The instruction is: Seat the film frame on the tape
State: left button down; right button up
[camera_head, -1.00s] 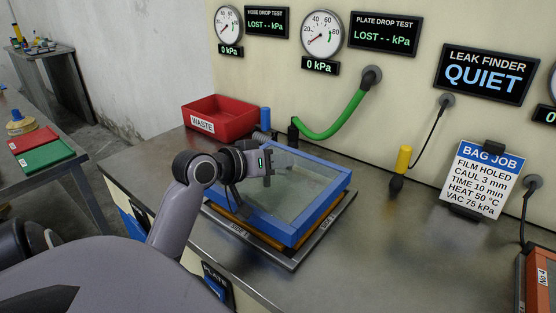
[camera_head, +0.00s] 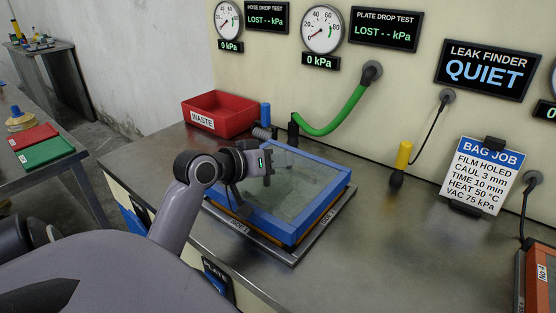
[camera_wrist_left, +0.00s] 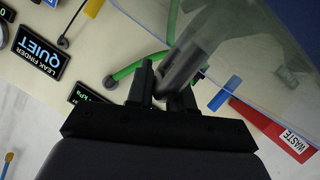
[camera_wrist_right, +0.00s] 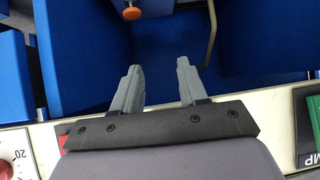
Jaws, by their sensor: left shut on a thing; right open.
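The film frame (camera_head: 318,211) is a blue square rim with clear, greenish film (camera_head: 300,178) across it. It lies almost flat over a grey base plate (camera_head: 325,228) on the bench. A thin orange strip, seemingly the tape (camera_head: 262,237), shows under its front edge; I cannot tell whether they touch all round. My right gripper (camera_wrist_right: 155,85) is open and empty in the right wrist view.
A red waste bin (camera_head: 228,113) stands behind the frame, near a green hose (camera_head: 338,113). A yellow-and-black probe (camera_head: 402,160) and the bag job card (camera_head: 482,175) are to the right. Blue bins (camera_wrist_right: 70,55) lie near my right gripper.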

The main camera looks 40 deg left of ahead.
pick_arm(q)
jog(key=shift+f, duration=0.15)
dwell(0.4)
jog(key=c, duration=1)
grip_release()
jog(key=shift+o, duration=0.4)
pick_arm(e)
jog(key=shift+f, duration=0.1)
pick_arm(q)
jog(key=shift+f, duration=0.15)
jog(key=v, duration=0.6)
jog(key=shift+s, duration=0.15)
jog(key=shift+s+a+r, duration=0.1)
jog(key=shift+s+r, duration=0.2)
jog(key=shift+s, duration=0.1)
pick_arm(e)
jog(key=shift+s+f, duration=0.1)
jog(key=shift+d, duration=0.1)
